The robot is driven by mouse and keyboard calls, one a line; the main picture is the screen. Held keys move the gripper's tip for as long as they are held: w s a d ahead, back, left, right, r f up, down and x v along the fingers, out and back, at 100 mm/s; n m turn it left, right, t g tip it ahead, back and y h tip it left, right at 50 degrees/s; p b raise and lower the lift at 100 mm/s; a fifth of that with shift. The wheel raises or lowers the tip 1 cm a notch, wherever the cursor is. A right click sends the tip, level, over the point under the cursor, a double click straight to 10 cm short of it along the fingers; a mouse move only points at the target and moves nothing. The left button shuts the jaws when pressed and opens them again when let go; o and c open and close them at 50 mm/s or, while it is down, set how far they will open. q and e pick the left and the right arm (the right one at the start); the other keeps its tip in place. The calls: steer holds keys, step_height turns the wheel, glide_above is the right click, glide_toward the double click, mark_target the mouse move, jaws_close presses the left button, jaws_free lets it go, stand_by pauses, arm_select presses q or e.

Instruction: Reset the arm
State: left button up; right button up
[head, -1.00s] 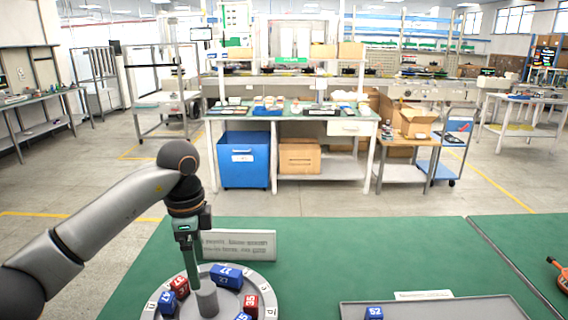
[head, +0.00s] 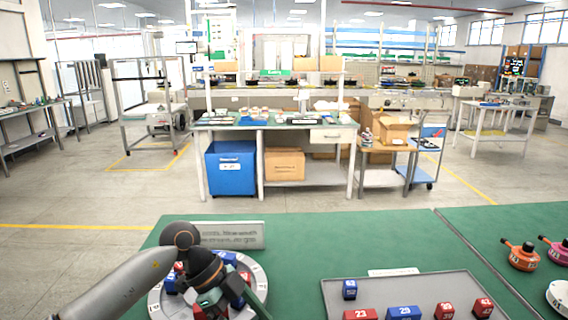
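My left arm comes in from the lower left, and its gripper (head: 214,298) is low over the round grey tray (head: 262,282). The wrist hides much of the gripper, so I cannot see whether its fingers are open or shut, or whether they touch a block. Red and blue numbered blocks stand on the round tray, partly covered by the arm. My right arm and gripper are not in view.
A rectangular grey tray (head: 455,284) at the right holds a blue block (head: 349,289) and several red and blue blocks along its front. A sign (head: 232,236) stands behind the round tray. Orange (head: 522,257) and pink (head: 557,251) parts lie far right.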

arm_select(q)
steer(key=s+d+r+t+h+p, duration=0.1)
steer(key=s+d+r+t+h, duration=0.15)
steer(key=d+h, duration=0.3)
steer(key=s+d+r+t+h+p, duration=0.1)
steer(key=s+d+r+h, duration=0.2)
steer(key=d+h, duration=0.3)
steer(key=w+a+f+n+t+y+p, duration=0.1)
steer(key=w+a+f+n+t+y, duration=0.2)
steer(key=a+f+n+t+y, duration=0.9)
steer(key=s+a+f+n+g+y, duration=0.2)
steer(key=s+a+f, duration=0.3)
steer(key=s+f, duration=0.3)
steer(key=s+a+f+n+g+y+p, duration=0.1)
steer(key=s+a+f+n+g+y, duration=0.1)
steer(key=s+a+f+n, duration=0.3)
steer(key=s+f, duration=0.3)
steer(key=s, duration=0.1)
steer(key=shift+a+f, duration=0.2)
steer(key=shift+a, duration=0.2)
